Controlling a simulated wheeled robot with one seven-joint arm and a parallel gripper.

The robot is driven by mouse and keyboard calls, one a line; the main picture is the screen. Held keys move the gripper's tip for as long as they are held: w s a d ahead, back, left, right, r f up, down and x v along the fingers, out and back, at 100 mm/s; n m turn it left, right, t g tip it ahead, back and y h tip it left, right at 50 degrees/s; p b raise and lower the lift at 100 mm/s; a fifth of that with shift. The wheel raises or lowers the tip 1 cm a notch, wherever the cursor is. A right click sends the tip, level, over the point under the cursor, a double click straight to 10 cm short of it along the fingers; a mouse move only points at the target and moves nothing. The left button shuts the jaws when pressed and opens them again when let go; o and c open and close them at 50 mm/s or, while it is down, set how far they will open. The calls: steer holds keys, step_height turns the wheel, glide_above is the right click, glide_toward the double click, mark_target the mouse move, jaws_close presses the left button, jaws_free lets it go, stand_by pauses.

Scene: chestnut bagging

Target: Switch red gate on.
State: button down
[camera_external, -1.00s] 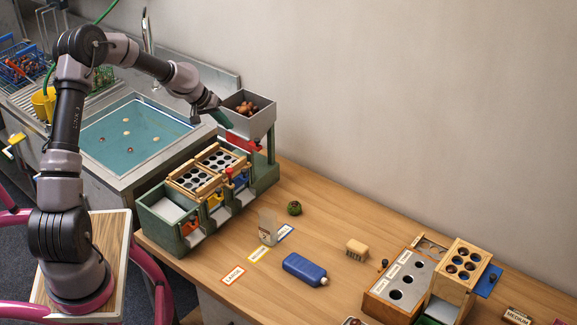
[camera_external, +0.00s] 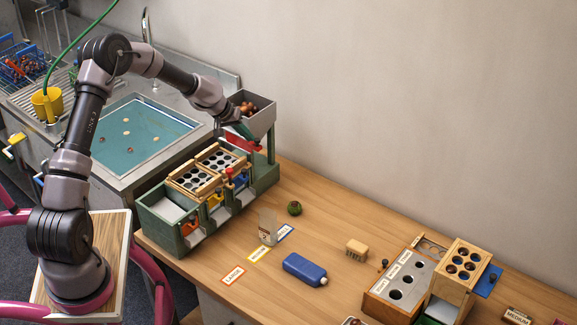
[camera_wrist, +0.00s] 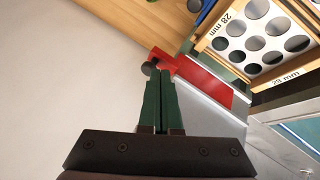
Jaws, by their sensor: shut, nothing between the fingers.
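The red gate (camera_external: 256,147) sits below the grey hopper (camera_external: 262,121) on the green sorting stand. In the wrist view the red gate (camera_wrist: 208,80) is a flat red plate with an arm at its left and a dark round knob (camera_wrist: 148,68) at that end. My gripper (camera_external: 250,138) is shut and empty, with its green fingers in front of the gate. In the wrist view the tips of my gripper (camera_wrist: 160,74) are close beside the knob and the red arm; I cannot tell whether they touch. The fingers hide part of the gate's near edge.
Chestnuts (camera_external: 248,108) lie in the hopper. Wooden sizing trays with round holes (camera_external: 193,178) sit on the stand, with yellow (camera_external: 215,200) and blue (camera_external: 239,181) parts below. A sink (camera_external: 130,135) is behind left.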

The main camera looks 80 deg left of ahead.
steer(key=w+d, duration=0.4)
steer(key=s+r, duration=0.9)
steer(key=shift+d, duration=0.3)
steer(key=shift+r, duration=0.15)
stand_by(0.3)
